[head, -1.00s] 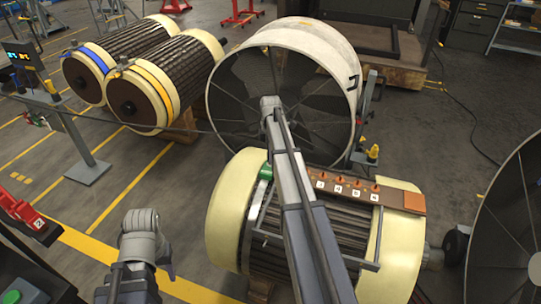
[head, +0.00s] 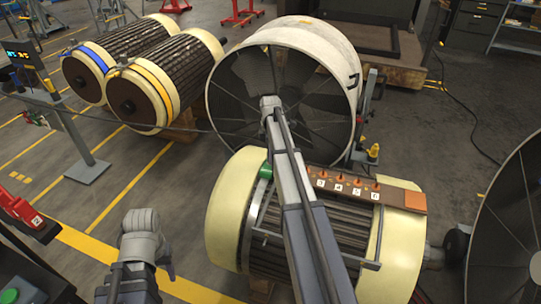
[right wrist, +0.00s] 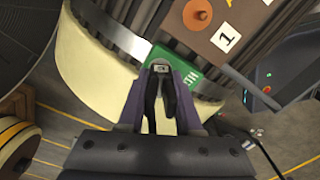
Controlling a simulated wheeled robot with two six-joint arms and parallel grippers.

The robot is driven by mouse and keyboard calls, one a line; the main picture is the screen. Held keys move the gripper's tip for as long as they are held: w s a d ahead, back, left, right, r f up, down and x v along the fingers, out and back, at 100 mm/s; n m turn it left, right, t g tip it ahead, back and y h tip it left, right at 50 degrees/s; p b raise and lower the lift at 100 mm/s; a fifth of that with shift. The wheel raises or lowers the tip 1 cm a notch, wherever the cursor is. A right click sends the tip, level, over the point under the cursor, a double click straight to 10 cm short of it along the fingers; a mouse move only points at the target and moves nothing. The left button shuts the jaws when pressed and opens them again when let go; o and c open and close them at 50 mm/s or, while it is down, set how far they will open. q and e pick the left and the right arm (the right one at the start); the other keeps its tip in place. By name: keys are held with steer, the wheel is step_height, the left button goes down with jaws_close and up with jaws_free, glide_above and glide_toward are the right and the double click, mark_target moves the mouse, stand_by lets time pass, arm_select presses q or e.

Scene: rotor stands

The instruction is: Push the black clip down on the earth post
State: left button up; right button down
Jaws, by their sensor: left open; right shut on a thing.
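In the right wrist view my right gripper (right wrist: 160,74) is shut on the black clip (right wrist: 168,98). Two dark legs of the clip show between the fingers. The fingertips are right at the edge of the green earth plate (right wrist: 186,74), with part of its white lettering visible. The earth post cannot be made out, so I cannot tell how the clip sits on it. In the head view the green plate (head: 266,171) is at the rotor's left end, and my right arm hides the gripper and clip. My left gripper (head: 138,278) is at the lower left, apparently open, its fingers hard to make out.
The rotor (head: 230,205) has cream end bands and a brown terminal board (head: 413,202) with orange posts and numbered labels. A large fan ring (head: 345,55) stands behind it. Two more rotors (head: 150,85) lie at the back left. Open floor (head: 120,200) lies between them.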

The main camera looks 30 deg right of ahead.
steer(key=shift+f, duration=0.15)
steer(key=c, duration=0.5)
jaws_free()
step_height(320, 180, up, 8)
steer(key=p, duration=0.7)
steer(key=shift+p, duration=0.4)
